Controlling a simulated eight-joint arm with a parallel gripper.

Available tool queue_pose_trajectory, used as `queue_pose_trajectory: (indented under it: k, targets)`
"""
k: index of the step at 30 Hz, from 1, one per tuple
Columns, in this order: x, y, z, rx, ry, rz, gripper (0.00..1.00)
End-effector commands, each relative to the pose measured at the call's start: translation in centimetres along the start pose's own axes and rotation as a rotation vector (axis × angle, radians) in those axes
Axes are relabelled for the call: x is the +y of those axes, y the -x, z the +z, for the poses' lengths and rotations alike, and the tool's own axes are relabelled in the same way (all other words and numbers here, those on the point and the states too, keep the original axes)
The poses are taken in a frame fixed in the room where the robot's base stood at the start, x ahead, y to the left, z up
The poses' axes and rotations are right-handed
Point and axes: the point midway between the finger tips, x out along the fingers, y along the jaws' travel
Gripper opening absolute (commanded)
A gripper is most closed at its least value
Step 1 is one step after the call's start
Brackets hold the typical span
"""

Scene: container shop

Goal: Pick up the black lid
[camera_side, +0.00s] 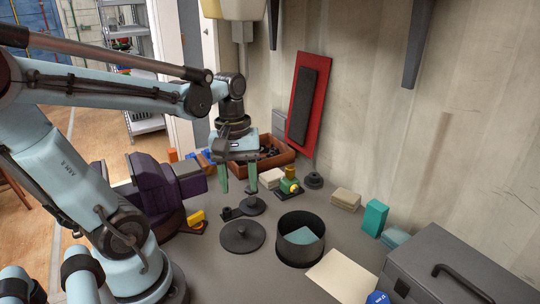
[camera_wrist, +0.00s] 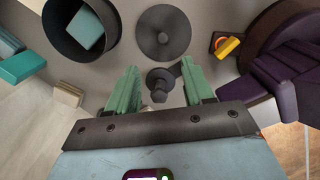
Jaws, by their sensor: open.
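The black lid (camera_side: 243,237) is a round dark disc with a small knob at its centre. It lies flat on the grey bench, to the left of the black pot. In the wrist view the lid (camera_wrist: 163,32) is at the top centre, beyond my fingertips, and nothing covers it. My gripper (camera_side: 238,187) has green fingers pointing down; it is open and empty, above the bench and behind the lid in the side view. In the wrist view the fingers (camera_wrist: 160,84) stand apart with a small dark stand between and beyond them. The open black pot (camera_side: 281,243) holds a teal block (camera_side: 302,236).
The small dark stand (camera_side: 252,205) is under my gripper. A yellow part (camera_side: 196,218) lies left of the lid, near a purple-black machine (camera_side: 158,193). A beige sheet (camera_side: 342,276), a grey toolbox (camera_side: 430,268) and a teal block (camera_side: 375,217) are at right. A wooden crate (camera_side: 272,163) stands behind.

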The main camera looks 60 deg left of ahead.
Motion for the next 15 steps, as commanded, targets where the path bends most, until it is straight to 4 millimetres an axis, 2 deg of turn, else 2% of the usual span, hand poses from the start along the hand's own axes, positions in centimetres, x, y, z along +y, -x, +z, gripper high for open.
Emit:
queue_pose_trajectory:
  k: [5,15]
  targets:
    - [-0.7,-0.4,-0.2,-0.048,0.098,-0.031,0.52]
    - [-0.8,-4.4,0.0,-0.046,0.094,-0.030,0.52]
